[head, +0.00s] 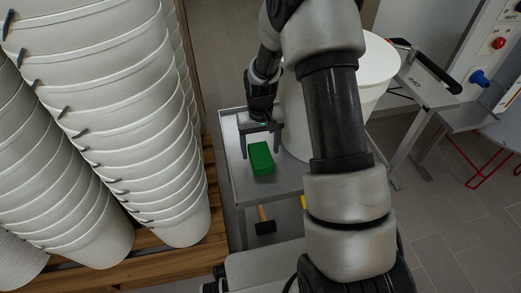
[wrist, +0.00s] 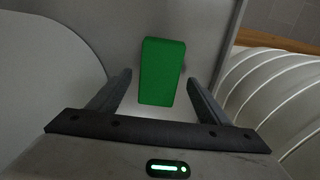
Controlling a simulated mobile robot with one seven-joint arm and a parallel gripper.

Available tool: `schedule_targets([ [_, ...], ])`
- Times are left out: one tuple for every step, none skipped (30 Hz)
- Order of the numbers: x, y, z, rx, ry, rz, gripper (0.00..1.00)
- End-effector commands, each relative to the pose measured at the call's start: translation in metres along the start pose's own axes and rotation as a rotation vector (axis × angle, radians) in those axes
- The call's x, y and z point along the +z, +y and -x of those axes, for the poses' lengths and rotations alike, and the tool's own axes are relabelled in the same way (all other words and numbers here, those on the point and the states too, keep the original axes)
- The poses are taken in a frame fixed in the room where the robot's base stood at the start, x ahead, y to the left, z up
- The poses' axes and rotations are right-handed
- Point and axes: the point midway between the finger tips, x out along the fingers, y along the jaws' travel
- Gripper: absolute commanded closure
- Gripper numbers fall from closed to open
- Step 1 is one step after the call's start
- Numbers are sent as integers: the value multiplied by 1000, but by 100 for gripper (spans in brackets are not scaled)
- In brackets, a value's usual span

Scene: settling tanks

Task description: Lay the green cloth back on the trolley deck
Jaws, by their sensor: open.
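The green cloth (head: 260,158) looks like a folded block and lies on the grey trolley deck (head: 240,193). In the wrist view the green cloth (wrist: 161,70) shows between and beyond my fingertips, above the bare deck (wrist: 196,22). My gripper (head: 260,152) is open just behind the cloth in the head view. In the wrist view my gripper (wrist: 160,84) has its two fingers apart, one on each side of the cloth's near end, with gaps visible.
A large white tub (head: 295,120) stands on the deck, right of the cloth. Tall stacks of white buckets (head: 120,130) stand on a wooden pallet (head: 160,262) at left. A mallet (head: 264,226) is below the deck. A metal bench (head: 425,88) stands at right.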

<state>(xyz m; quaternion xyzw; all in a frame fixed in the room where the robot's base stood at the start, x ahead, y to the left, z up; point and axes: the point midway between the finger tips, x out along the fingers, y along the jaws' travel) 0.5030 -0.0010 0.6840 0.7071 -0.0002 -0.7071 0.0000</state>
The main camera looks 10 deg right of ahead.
Motion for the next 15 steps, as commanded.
schedule_targets([
  [-1, 0, 13, 0, 3, 0, 29],
  [-1, 0, 20, 0, 4, 0, 29],
  [-1, 0, 29, 0, 4, -1, 29],
  [-1, 0, 36, 0, 4, -1, 29],
  [-1, 0, 43, 0, 5, -1, 29],
  [-1, 0, 52, -1, 4, -1, 29],
  [-1, 0, 58, -1, 4, -1, 29],
  [-1, 0, 64, -1, 4, -1, 29],
  [-1, 0, 72, -1, 3, -1, 29],
  [-1, 0, 78, -1, 3, -1, 29],
  [-1, 0, 83, -1, 4, -1, 29],
  [0, 0, 89, -1, 2, -1, 29],
  [0, 0, 93, 0, 2, -1, 29],
  [0, 0, 96, 0, 2, 0, 29],
  [0, 0, 100, 0, 2, 0, 29],
])
